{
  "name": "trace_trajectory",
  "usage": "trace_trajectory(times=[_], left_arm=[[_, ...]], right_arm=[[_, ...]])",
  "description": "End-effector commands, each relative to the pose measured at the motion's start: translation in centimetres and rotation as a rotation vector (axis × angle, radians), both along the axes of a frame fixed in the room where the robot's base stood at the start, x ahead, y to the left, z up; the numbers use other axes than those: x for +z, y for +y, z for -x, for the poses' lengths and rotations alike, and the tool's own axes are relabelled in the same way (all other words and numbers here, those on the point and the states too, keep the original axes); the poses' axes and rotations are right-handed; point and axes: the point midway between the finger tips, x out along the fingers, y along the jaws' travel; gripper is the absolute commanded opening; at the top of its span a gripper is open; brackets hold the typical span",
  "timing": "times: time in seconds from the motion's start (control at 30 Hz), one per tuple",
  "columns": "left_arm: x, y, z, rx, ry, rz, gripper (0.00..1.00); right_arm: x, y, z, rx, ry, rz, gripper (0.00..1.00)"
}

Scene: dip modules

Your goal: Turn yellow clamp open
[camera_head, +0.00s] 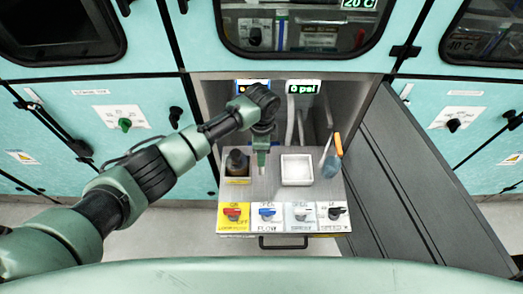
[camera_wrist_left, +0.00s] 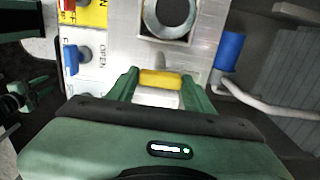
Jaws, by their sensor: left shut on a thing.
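The yellow clamp (camera_wrist_left: 161,78) shows in the left wrist view as a short yellow bar between the two green fingers of my left gripper (camera_wrist_left: 161,86). The fingers are closed on it from both sides. A pale block (camera_wrist_left: 156,97) lies just on the near side of it, also between the fingers. The clamp is hidden there behind the gripper.
An open grey door (camera_head: 410,185) stands at right.

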Motion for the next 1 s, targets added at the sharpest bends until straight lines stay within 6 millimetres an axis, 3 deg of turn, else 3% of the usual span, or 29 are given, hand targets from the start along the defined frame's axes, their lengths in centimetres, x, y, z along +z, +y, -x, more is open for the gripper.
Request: trace_trajectory(times=[0.33,0.37,0.4,0.43,0.77,1.0], left_arm=[[0.1,-0.1,-0.1,-0.006,-0.003,0.001,0.1],[0.1,-0.1,-0.1,-0.006,-0.003,0.001,0.59],[0.1,-0.1,-0.1,-0.005,-0.003,0.001,0.7],[0.1,-0.1,-0.1,-0.005,-0.003,0.001,0.73],[0.3,-0.1,-0.1,-0.004,-0.002,0.001,0.73],[3.5,-0.1,-0.1,-0.005,-0.005,0.003,0.73]], right_arm=[[0.0,0.0,0.0,0.0,0.0,0.0,0.36],[0.0,0.0,0.0,0.0,0.0,0.0,0.36],[0.0,0.0,0.0,0.0,0.0,0.0,0.36],[0.0,-0.1,0.0,0.0,0.0,0.001,0.36],[0.0,-0.2,0.0,0.001,0.001,0.002,0.36],[-0.5,-0.3,0.0,0.001,0.0,0.003,0.36]])
